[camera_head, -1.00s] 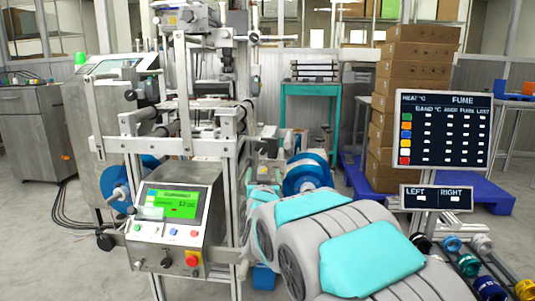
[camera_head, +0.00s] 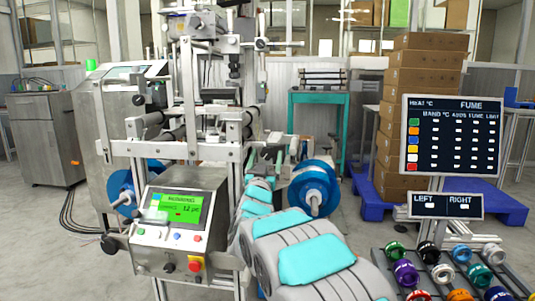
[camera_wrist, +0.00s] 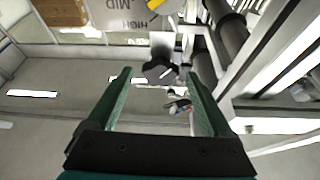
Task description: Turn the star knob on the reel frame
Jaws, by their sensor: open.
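In the wrist view a dark lobed knob (camera_wrist: 158,70), which looks like the star knob, shows between and a little beyond the fingertips. My gripper (camera_wrist: 159,75) is open, with green fingers on both sides of the knob in the picture. I cannot tell whether they touch it. In the head view the reel frame (camera_head: 189,95) is a tall metal machine with rollers, blue reels (camera_head: 314,188) and a control panel (camera_head: 180,225) with a green screen. Several dark knobs show on it; I cannot tell which is the star knob. My gripper is not distinguishable there.
An upside-down label plate (camera_wrist: 117,14) reading MID and HIGH is near the knob. Metal bars (camera_wrist: 270,60) are close on the right. A rack of coloured rings (camera_head: 440,270) and a sign (camera_head: 451,136) stand right. Stacked boxes (camera_head: 421,80) are behind.

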